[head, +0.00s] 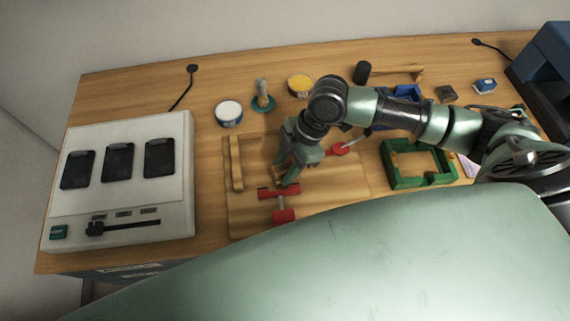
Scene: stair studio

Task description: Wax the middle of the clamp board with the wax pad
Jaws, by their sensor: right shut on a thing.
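The clamp board (245,205) is a flat wooden board on the bench, with a wooden bar (236,163) along its left side. A red clamp (284,215) is at its front edge and another red clamp part (338,149) is at the back right. My right gripper (284,181) reaches down over the middle of the board. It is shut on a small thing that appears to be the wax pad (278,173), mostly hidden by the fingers. I cannot tell if the pad touches the board. My left gripper is not in view.
A white machine with black pads (180,213) stands at the left. Behind the board are a white-topped tin (229,112), a brush-like tool (262,95) and a yellow-topped tin (300,84). A green frame (392,178) lies right of the board, under my right arm.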

